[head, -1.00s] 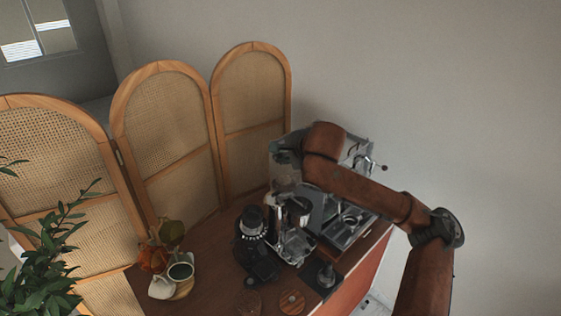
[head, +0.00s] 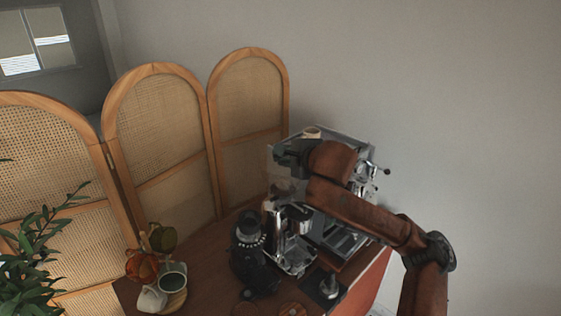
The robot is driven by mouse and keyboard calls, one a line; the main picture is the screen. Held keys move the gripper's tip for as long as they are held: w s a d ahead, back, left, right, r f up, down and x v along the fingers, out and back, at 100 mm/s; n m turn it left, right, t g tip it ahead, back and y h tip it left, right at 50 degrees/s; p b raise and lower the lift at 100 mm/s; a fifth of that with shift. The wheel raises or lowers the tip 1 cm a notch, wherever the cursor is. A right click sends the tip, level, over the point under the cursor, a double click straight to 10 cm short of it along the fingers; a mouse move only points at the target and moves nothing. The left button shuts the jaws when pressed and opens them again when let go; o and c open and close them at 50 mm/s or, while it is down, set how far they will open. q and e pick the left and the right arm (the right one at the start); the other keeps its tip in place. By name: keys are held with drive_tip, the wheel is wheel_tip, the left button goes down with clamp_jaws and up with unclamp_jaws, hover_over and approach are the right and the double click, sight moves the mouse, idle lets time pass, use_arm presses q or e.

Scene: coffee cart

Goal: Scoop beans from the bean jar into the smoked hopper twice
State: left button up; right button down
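My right arm reaches in from the right over the espresso machine. Its gripper (head: 287,157) hangs above the cart's back part, with its fingers too small and dark to tell open from shut. A black grinder (head: 249,262) stands left of the machine; its dark top (head: 250,224) looks like the smoked hopper. A chrome device (head: 291,252) stands just right of the grinder, below my gripper. I cannot make out the bean jar or the scoop for certain. My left gripper is not in view.
The silver espresso machine (head: 359,149) stands at the back right. A dark mat (head: 331,296) with a tamper-like tool and round wooden pieces (head: 292,310) are at the front. A cane screen (head: 160,150) stands behind.

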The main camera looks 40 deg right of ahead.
drive_tip(key=m+t+h+b, duration=0.1)
drive_tip(key=m+b, duration=0.1)
drive_tip(key=b, duration=0.1)
drive_tip(key=m+t+h+b, duration=0.1)
drive_tip(key=b, duration=0.2)
drive_tip(key=m+t+h+b, duration=0.1)
drive_tip(key=m+b, duration=0.1)
drive_tip(key=b, duration=0.1)
drive_tip(key=shift+s+f+m, duration=0.3)
drive_tip(key=shift+f, duration=0.1)
drive_tip(key=shift+t, duration=0.3)
idle(1.2)
